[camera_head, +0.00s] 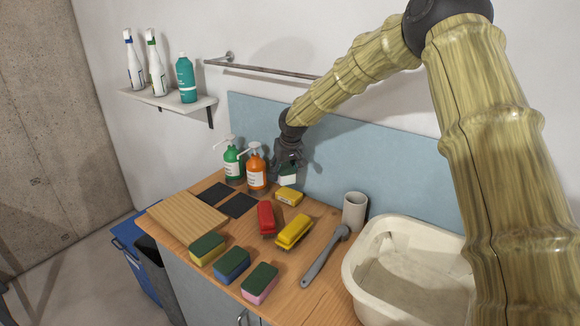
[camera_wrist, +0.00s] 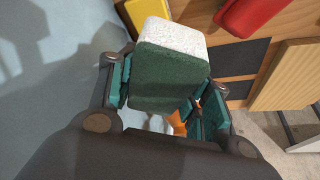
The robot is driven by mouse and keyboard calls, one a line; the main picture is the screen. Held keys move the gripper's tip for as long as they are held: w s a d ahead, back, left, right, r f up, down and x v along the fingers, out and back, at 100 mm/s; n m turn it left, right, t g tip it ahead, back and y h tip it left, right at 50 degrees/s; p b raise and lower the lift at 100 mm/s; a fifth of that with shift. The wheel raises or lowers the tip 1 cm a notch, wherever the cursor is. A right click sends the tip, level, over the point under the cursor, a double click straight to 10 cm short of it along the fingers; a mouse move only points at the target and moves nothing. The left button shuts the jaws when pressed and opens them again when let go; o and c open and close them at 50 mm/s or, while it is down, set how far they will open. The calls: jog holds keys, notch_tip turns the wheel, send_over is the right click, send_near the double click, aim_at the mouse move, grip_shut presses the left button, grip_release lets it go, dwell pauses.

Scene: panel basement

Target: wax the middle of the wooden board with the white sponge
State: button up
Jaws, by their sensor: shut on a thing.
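My gripper (camera_head: 289,162) is shut on the white sponge (camera_head: 288,176), which has a dark green scouring side. It holds the sponge up over the back of the counter, behind a yellow block. In the wrist view the sponge (camera_wrist: 172,35) sits between the two fingers, its green face toward the camera and its white layer at the top. The wooden board (camera_head: 188,218) is pale and ribbed and lies flat at the counter's left end, with nothing on it. It also shows at the right edge of the wrist view (camera_wrist: 290,78). The sponge is apart from the board.
Green (camera_head: 233,162) and orange (camera_head: 256,170) pump bottles stand left of my gripper. Two dark pads (camera_head: 238,205) lie beside the board. Red (camera_head: 266,217) and yellow (camera_head: 294,232) brushes, several sponges (camera_head: 232,265), a grey brush (camera_head: 325,255), a cup (camera_head: 354,210) and a basin (camera_head: 372,310) fill the rest.

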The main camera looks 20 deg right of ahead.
aim_at(288, 191)
jog(key=shift+w+d+f, duration=0.35)
jog(key=shift+w+d, duration=0.35)
jog(key=shift+d, duration=0.1)
jog(key=shift+s+d, duration=0.15)
jog(key=shift+d, duration=0.2)
jog(key=shift+a+f+b, duration=0.15)
jog(key=shift+f+b, duration=0.3)
jog(key=shift+f, duration=0.2)
jog(key=shift+f+b, duration=1.35)
jog(key=shift+f, duration=0.85)
jog(key=shift+f, duration=0.55)
jog(key=shift+r, duration=0.1)
jog(key=shift+r+p, duration=2.1)
jog(key=shift+r, duration=1.3)
